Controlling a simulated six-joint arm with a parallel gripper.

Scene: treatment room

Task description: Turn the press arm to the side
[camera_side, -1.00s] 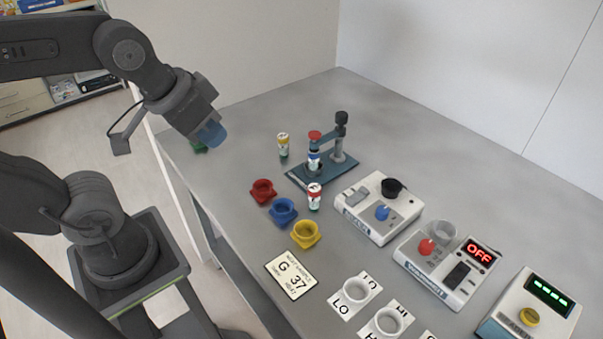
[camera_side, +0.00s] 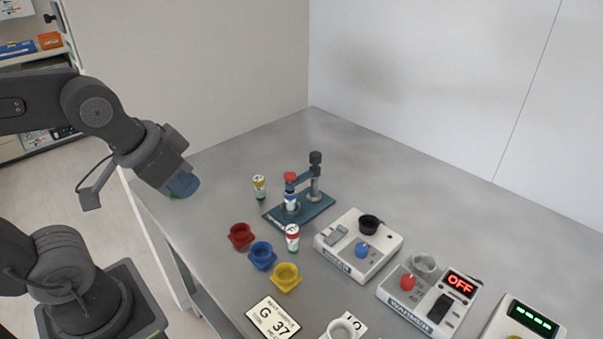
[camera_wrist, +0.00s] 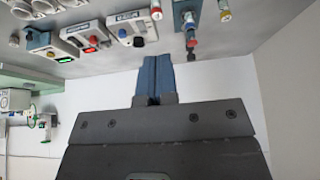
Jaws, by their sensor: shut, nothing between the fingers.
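The press (camera_side: 325,207) has a blue base and a grey post topped by a black knob. Its press arm (camera_side: 303,181) reaches left from the post, its red knob (camera_side: 290,177) above a vial (camera_side: 291,200) standing in the press. The press also shows upside down at the top of the wrist view (camera_wrist: 187,14). My gripper (camera_side: 187,186) is left of the press, apart from it, near the table's left edge. Its blue fingers are together and empty in the wrist view (camera_wrist: 155,60).
A green-and-yellow vial (camera_side: 259,187) stands left of the press, and a red-capped vial (camera_side: 292,238) in front. Red (camera_side: 240,236), blue (camera_side: 262,256) and yellow (camera_side: 286,278) cups sit nearby. A white device (camera_side: 358,245) and the warmer (camera_side: 428,300) stand right. The table behind the press is clear.

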